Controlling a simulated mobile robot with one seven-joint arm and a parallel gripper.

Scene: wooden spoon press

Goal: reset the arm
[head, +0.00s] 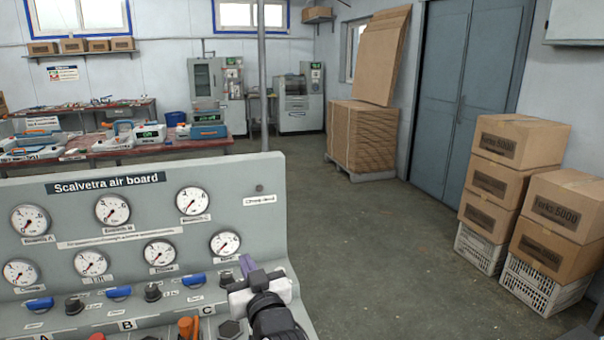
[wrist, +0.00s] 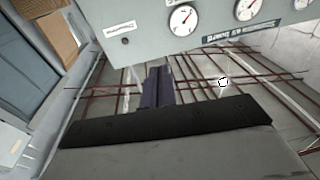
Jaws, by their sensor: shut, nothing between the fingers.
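My gripper (head: 248,264) is at the right end of the air board (head: 240,178) in the head view, in front of its lower panel. Its purple fingers are together and hold nothing. In the wrist view the closed fingers (wrist: 157,86) point toward the grey board (wrist: 225,30), which crosses the top of the picture with its gauges. I cannot tell the exact gap between the fingertips and the board. My wrist and gripper body hide part of the board's lower right corner in the head view.
The board carries several round gauges (head: 112,209), blue handles (head: 194,279) and dark knobs. Stacked cartons (head: 518,140) on white crates (head: 478,248) stand at the right. Workbenches (head: 180,150) are behind the board. The green floor (head: 370,230) between board and cartons is clear.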

